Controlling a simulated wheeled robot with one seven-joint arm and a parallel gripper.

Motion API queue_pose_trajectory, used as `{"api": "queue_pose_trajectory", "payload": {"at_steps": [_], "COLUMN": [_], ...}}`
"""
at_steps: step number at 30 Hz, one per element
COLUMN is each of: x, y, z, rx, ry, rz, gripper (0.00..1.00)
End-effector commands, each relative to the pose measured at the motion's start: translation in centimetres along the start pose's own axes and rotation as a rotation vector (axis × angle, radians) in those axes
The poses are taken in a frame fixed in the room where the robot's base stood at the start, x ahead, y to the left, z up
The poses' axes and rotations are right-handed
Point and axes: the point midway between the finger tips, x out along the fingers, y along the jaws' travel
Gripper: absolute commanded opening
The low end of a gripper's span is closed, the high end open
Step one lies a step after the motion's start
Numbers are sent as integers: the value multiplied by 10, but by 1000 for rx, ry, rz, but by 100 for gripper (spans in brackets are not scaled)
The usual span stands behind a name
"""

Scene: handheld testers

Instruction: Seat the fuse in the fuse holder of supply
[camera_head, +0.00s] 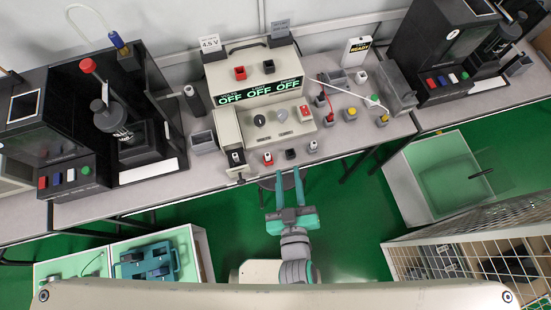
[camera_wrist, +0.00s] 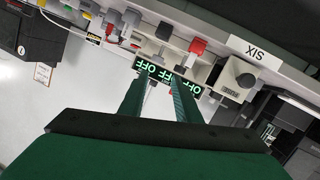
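The supply (camera_head: 222,78) is a beige box on the bench with a green display reading OFF three times. A low beige panel with knobs and a red switch is in front of it. I cannot make out a loose fuse. My gripper (camera_head: 288,172) is open, its teal fingers apart in front of the bench edge with nothing visible between them. Its fingers also show in the wrist view (camera_wrist: 158,82).
A black tester (camera_head: 55,145) stands left and another (camera_head: 440,45) right. Bins stand on the green floor at lower left and right, with a wire cage (camera_head: 470,235).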

Motion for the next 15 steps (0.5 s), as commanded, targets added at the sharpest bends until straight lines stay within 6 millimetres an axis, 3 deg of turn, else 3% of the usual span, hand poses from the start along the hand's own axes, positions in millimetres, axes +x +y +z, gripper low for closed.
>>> {"api": "queue_pose_trajectory", "payload": {"at_steps": [1, 6, 10, 15], "x": [-21, -75, -102, -117], "y": [-7, -29, -38, -44], "z": [7, 9, 4, -1], "rx": [37, 168, 249, 299], "ry": [-18, -32, -34, -32], "rz": [-3, 11, 39, 64], "gripper": [30, 30, 30, 30]}}
